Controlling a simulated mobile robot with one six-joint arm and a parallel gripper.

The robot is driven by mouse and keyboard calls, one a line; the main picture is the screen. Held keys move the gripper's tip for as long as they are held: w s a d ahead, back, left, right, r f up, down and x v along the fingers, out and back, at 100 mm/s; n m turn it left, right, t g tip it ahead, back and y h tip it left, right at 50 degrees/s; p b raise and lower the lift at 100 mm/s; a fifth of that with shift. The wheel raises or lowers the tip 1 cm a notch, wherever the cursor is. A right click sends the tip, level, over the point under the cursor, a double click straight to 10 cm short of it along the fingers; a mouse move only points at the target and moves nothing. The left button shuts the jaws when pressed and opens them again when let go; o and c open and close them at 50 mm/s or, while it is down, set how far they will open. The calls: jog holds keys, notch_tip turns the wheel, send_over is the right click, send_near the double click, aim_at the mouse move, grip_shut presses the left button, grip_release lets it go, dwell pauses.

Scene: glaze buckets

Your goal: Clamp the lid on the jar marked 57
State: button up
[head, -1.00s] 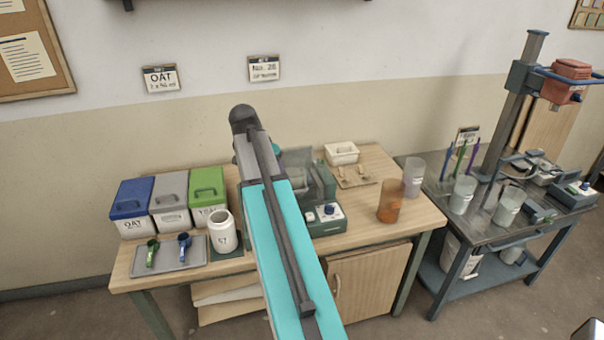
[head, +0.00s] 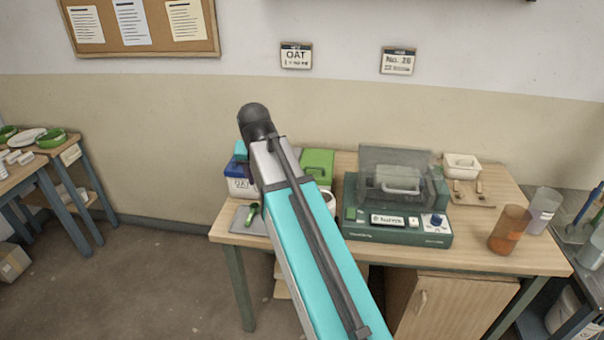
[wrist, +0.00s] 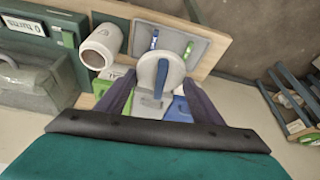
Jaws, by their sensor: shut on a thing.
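The white jar (wrist: 101,45) stands on the wooden table with its dark open mouth showing in the wrist view. In the head view only a sliver of the jar (head: 330,199) shows behind my arm, and its number is hidden.
A green-based machine (head: 398,225) with a clear cover stands mid-table. A grey tray (wrist: 197,35) holds a blue and a green scoop. Lidded bins, including a green one (head: 318,163), stand at the left. An orange cup (head: 509,229) is at the right.

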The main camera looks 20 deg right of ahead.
jog(key=shift+s+a+n+t+y, duration=0.2)
jog(key=shift+a+n+y, duration=0.3)
jog(key=shift+a+n, duration=0.9)
jog(key=shift+s+a+n+t+y, duration=0.15)
jog(key=shift+a+n+y, duration=0.35)
jog(key=shift+a+n, duration=0.85)
jog(key=shift+a, duration=0.1)
jog(key=shift+s, duration=0.15)
